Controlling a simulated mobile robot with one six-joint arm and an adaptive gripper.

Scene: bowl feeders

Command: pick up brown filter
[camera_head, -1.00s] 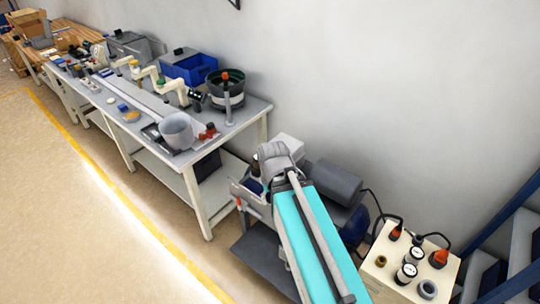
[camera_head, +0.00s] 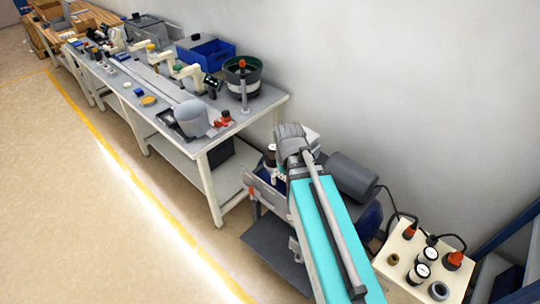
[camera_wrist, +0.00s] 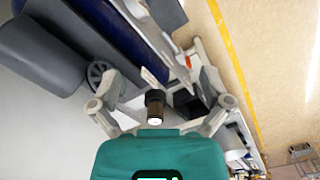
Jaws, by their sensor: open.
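In the wrist view, a dark brown-black cylinder with a pale end (camera_wrist: 155,105) stands between the spread fingers of my gripper (camera_wrist: 157,90). It looks like the brown filter, though its colour is hard to judge. The fingers are open, with visible gaps on both sides of the cylinder. I cannot tell its exact depth relative to the fingertips. In the head view, a small black-and-white cylindrical thing (camera_head: 270,158) shows just left of my arm. My gripper cannot be made out clearly there.
A white box (camera_head: 408,289) with gauges and rings stands at lower right. The floor at left is clear.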

